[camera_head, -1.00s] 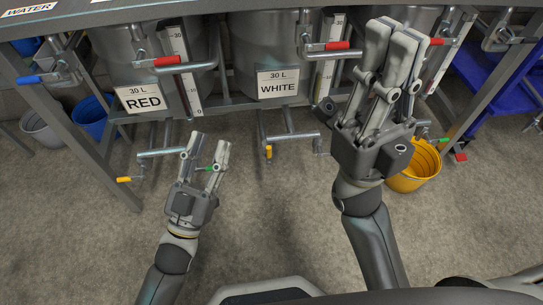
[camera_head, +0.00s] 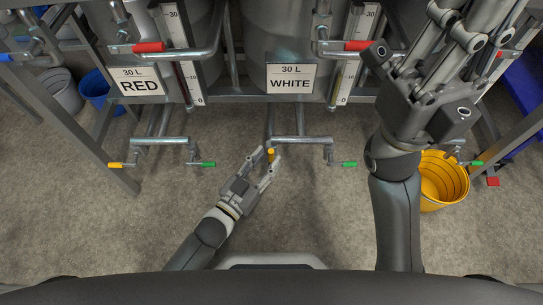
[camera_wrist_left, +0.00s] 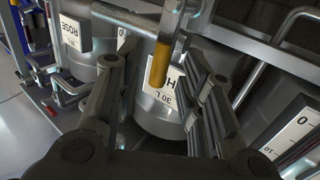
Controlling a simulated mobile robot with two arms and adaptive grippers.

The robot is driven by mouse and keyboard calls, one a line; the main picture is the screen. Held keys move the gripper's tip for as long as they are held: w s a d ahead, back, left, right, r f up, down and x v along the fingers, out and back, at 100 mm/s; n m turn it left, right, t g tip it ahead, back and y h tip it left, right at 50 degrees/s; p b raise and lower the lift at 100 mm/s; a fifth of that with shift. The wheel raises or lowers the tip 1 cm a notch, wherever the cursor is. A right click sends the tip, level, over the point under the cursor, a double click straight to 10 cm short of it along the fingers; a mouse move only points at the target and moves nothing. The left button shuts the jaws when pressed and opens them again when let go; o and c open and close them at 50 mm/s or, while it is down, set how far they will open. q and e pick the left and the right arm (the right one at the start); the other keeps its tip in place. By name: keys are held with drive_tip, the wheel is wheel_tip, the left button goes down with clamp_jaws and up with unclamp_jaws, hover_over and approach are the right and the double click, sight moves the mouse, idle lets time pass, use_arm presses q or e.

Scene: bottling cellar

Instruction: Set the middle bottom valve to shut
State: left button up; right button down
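The valve with the yellow handle (camera_head: 270,155) is under the WHITE tank (camera_head: 289,45), at the left end of a low pipe. Its handle hangs away from the pipe rather than lying in line with it. My left gripper (camera_head: 268,157) is open, with its fingers on either side of this handle. In the left wrist view the yellow handle (camera_wrist_left: 160,64) stands between the two spread fingers, and a gap shows beside it. My right gripper (camera_head: 458,25) is raised at the upper right; its fingertips are cut off by the frame edge.
A green handle (camera_head: 349,164) is at the pipe's right end. The RED tank's pipe has a yellow handle (camera_head: 115,165) and a green handle (camera_head: 207,164). Red handles (camera_head: 149,47) sit higher up. A yellow bucket (camera_head: 443,181) stands right, partly behind my right arm. The near floor is clear.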

use_arm(q)
drive_tip(key=shift+b+x, duration=0.35)
drive_tip(key=shift+x, duration=1.1)
drive_tip(key=shift+c, duration=0.4)
clamp_jaws()
